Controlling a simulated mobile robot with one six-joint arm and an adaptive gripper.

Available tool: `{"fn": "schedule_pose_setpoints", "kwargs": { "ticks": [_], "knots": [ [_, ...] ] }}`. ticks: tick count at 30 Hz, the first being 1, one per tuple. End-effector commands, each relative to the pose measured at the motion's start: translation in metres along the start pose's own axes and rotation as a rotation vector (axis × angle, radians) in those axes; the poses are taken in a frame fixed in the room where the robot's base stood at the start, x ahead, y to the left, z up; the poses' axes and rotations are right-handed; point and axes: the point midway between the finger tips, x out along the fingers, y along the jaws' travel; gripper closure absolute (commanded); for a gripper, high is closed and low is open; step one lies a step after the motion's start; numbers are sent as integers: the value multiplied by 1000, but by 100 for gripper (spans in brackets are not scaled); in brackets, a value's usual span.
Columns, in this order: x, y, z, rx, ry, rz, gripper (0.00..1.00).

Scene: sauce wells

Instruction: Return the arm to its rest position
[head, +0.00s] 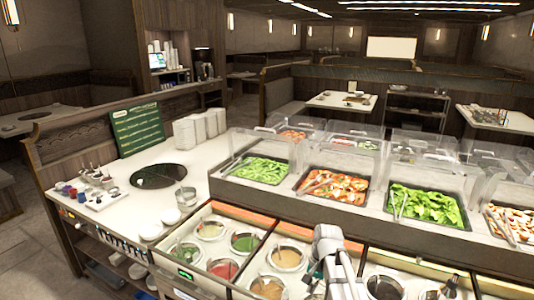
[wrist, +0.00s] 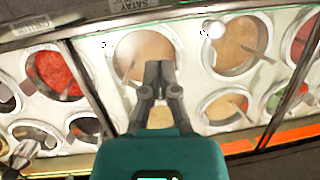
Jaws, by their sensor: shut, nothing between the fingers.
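My gripper (wrist: 159,72) is shut and empty in the wrist view. Its dark fingers are together over a well of tan sauce (wrist: 146,50), hiding part of it. I cannot tell how high above the well they are. In the head view my pale arm comes up at the bottom, over the sauce counter. There the fingertips are not clear to see.
Sauce wells with ladles surround the gripper, including a red sauce (wrist: 60,72) and another tan sauce (wrist: 240,42). Food trays under clear covers, such as green leaves (head: 425,205), stand behind the wells. White bowls (head: 172,215) and a green menu board (head: 137,128) are at left.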

Motion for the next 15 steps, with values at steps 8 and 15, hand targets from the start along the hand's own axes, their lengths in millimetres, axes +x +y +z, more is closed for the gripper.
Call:
{"fn": "schedule_pose_setpoints", "kwargs": {
  "ticks": [8, 15],
  "knots": [
    [8, 47, 38, -355, 133, 89, 100],
    [10, 64, 48, -518, 181, 144, 100]
  ]
}}
